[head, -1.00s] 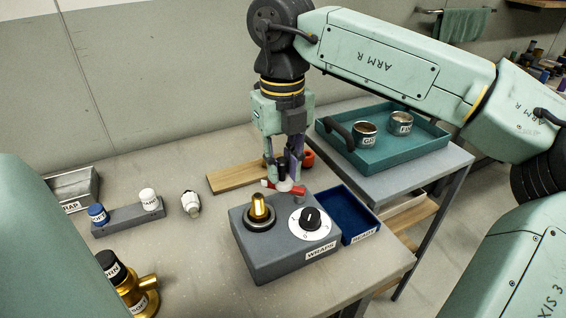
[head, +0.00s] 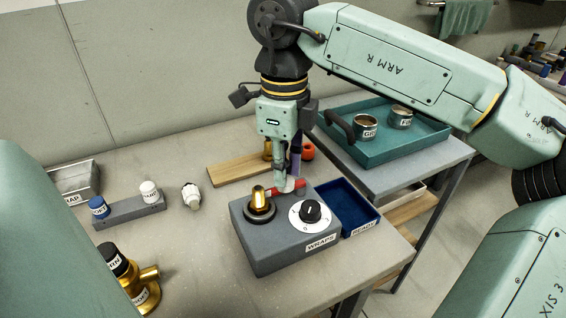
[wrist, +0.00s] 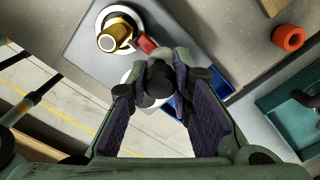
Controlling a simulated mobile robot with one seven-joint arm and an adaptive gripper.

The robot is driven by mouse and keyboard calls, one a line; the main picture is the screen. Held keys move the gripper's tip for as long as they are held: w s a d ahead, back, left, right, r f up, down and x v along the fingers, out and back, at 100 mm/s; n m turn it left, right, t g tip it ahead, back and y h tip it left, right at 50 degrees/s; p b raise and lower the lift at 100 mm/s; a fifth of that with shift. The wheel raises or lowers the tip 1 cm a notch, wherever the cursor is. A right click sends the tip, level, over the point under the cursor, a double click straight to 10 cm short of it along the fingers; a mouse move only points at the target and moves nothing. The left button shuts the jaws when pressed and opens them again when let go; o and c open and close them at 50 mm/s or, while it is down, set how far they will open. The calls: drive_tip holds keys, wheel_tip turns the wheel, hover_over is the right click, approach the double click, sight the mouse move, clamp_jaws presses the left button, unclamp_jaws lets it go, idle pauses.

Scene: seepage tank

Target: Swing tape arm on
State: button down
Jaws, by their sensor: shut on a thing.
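The grey WRAPS box (head: 268,244) stands on the table. A brass fitting (head: 258,198) sits upright in a dark ring on its top, and it also shows in the wrist view (wrist: 115,38). Beside it is a dial with a black knob (head: 310,211). The red tape arm (head: 300,186) lies at the box's rear edge, close to the fitting; its red part shows in the wrist view (wrist: 147,45). A white piece shows beneath; the fingers hide the rest.
A blue READY tray (head: 347,207) adjoins the box on the right. A wooden board (head: 235,169) and an orange roll (head: 307,151) lie behind. A teal tray (head: 385,157) with two tins is at right. A white-and-grey fitting (head: 192,197) lies left on open table.

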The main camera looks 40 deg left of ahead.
idle(0.4)
drive_tip(key=c, duration=1.4)
unclamp_jaws()
wheel_tip(320, 180, up, 12)
drive_tip(key=shift+r, duration=0.1)
